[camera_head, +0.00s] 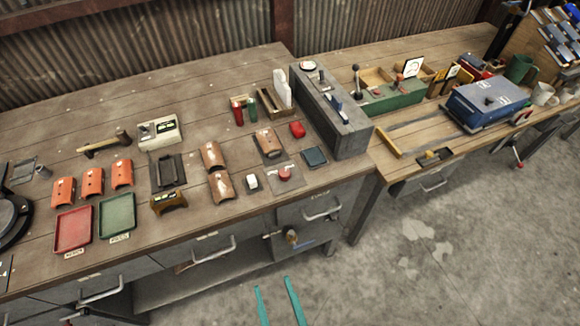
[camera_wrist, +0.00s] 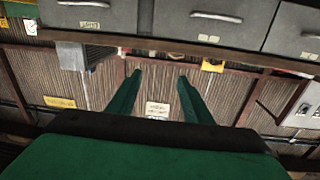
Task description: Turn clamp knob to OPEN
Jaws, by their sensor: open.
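No knob is readable as the clamp knob by a label. Candidates in the head view are a red round knob (camera_head: 285,173) on a grey plate near the bench front, a small dial (camera_head: 307,66) on top of the long grey control box (camera_head: 345,140), and a brass-coloured knob (camera_head: 291,236) on the cabinet front below. My gripper (camera_head: 273,284) shows two teal fingers, apart and empty, low in front of the bench, away from all of these. In the wrist view my gripper (camera_wrist: 159,76) is open with nothing between the fingers.
The wooden bench (camera_head: 60,130) carries several orange curved pieces (camera_head: 92,181), a red tray (camera_head: 73,230) and a green tray (camera_head: 117,216). A second bench to the right holds a blue box (camera_head: 487,102). Concrete floor (camera_head: 440,240) is clear at right. The wrist view shows grey drawers (camera_wrist: 215,18).

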